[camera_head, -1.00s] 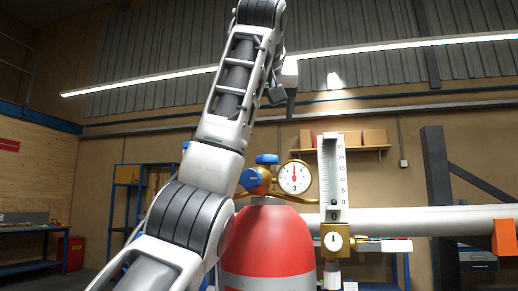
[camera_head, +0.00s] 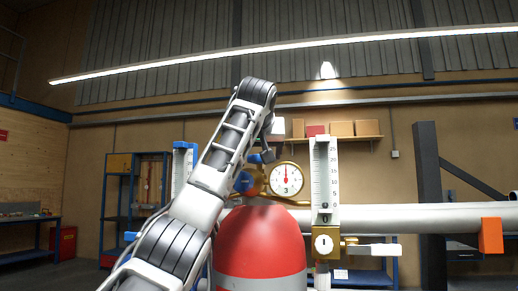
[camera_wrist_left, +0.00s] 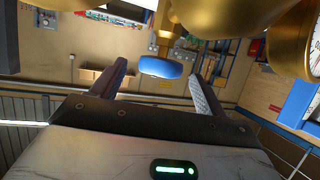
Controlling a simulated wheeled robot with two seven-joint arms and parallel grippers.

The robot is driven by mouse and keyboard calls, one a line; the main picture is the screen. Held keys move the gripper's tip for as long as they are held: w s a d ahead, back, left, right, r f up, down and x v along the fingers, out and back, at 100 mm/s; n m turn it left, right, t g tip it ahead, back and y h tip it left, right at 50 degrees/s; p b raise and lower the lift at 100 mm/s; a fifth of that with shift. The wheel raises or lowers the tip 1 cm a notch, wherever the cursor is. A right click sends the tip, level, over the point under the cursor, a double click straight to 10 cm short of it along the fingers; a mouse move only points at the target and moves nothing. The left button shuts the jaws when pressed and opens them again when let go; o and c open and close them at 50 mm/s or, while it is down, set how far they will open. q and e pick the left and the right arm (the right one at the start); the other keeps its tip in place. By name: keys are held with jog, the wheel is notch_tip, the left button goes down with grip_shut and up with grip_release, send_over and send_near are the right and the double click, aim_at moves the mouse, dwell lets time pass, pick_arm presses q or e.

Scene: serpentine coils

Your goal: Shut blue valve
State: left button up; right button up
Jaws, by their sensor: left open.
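A blue valve knob sits on a brass stem; in the left wrist view the knob (camera_wrist_left: 160,67) shows between the fingertips, apart from both fingers as far as I can tell. In the head view the knob (camera_head: 254,158) is partly hidden by my left gripper (camera_head: 268,152), which points down beside it. My left gripper (camera_wrist_left: 158,74) is open and empty. A second blue part (camera_head: 243,182) shows on the side of the brass fitting, partly behind my arm. My right gripper is not in view.
A red cylinder (camera_head: 260,240) stands below the brass fitting. A round gauge (camera_head: 287,180) is just right of the knob. A white scale tube (camera_head: 324,175) and a brass block (camera_head: 325,243) stand further right, by a thick white pipe (camera_head: 420,219).

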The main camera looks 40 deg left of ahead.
pick_arm(q)
jog(key=shift+w+a+f, duration=0.25)
jog(key=shift+w+a, duration=0.1)
jog(key=shift+w, duration=0.05)
jog(key=c, duration=1)
jog(key=shift+m+h, duration=0.3)
jog(key=m+t+h, duration=0.1)
jog(key=h, duration=0.1)
jog(key=a+m+t+h, duration=0.1)
jog(key=m+h, duration=0.1)
jog(key=m+t+h, duration=0.1)
jog(key=m, duration=0.1)
jog(key=shift+s+a+h, duration=0.15)
jog(key=shift+s+h, duration=0.15)
jog(key=shift+h, duration=0.1)
jog(key=shift+a+r+m+h, duration=0.1)
jog(key=shift+a+m+h, duration=0.1)
jog(key=shift+m+h, duration=0.75)
jog(key=shift+a+m+h, duration=0.15)
jog(key=shift+m+h, duration=0.8)
jog(key=shift+a+m+h, duration=0.15)
jog(key=shift+m+h, duration=0.45)
jog(key=shift+h, duration=0.1)
